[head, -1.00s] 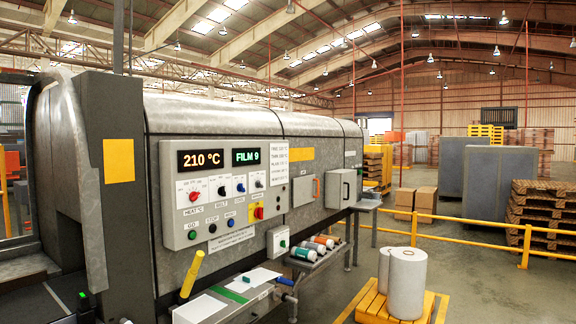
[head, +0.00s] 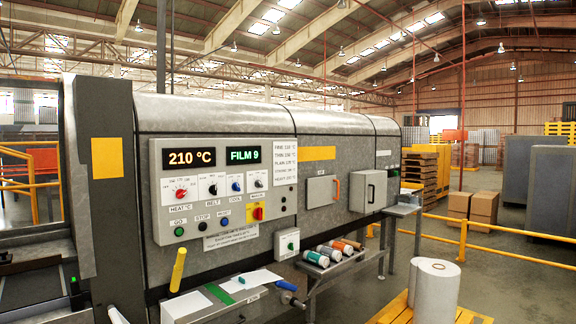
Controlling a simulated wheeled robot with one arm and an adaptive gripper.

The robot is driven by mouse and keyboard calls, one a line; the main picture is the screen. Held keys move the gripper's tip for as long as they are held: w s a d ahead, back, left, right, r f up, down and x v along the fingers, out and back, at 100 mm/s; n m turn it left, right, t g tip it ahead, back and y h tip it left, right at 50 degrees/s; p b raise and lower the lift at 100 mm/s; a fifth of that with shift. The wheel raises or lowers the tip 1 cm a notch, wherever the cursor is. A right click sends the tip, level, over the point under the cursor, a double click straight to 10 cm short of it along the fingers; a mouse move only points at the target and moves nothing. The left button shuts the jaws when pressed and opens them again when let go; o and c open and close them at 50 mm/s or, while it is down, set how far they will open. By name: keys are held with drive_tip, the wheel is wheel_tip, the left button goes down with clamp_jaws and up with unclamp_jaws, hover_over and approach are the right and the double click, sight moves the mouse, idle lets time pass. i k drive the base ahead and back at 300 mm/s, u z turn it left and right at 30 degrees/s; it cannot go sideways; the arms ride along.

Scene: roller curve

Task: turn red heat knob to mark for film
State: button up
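The red heat knob (head: 181,193) sits on a white dial plate marked HEAT °C, at the upper left of the control panel (head: 158,222). Its scale numbers and exact pointing are too small to read surely. Above it an orange display (head: 192,157) reads 210 °C. Beside that a green display (head: 243,155) reads FILM 9. A printed chart (head: 284,160) to the right lists film types with temperatures; the figures are blurred. My gripper is not in view.
Black, blue and dark knobs share the row with the red knob. Below are buttons, including green GO (head: 179,231), and a red-on-yellow switch (head: 257,213). A yellow handle (head: 178,270) rises below the panel. A paper-strewn shelf (head: 196,304) juts out in front.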

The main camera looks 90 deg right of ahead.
sight(180, 193)
drive_tip(key=z, duration=3.2)
drive_tip(key=i, duration=1)
drive_tip(key=z, duration=0.1)
drive_tip(key=k, duration=0.2)
drive_tip(key=u, duration=0.95)
drive_tip(key=i, duration=0.2)
drive_tip(key=z, duration=0.2)
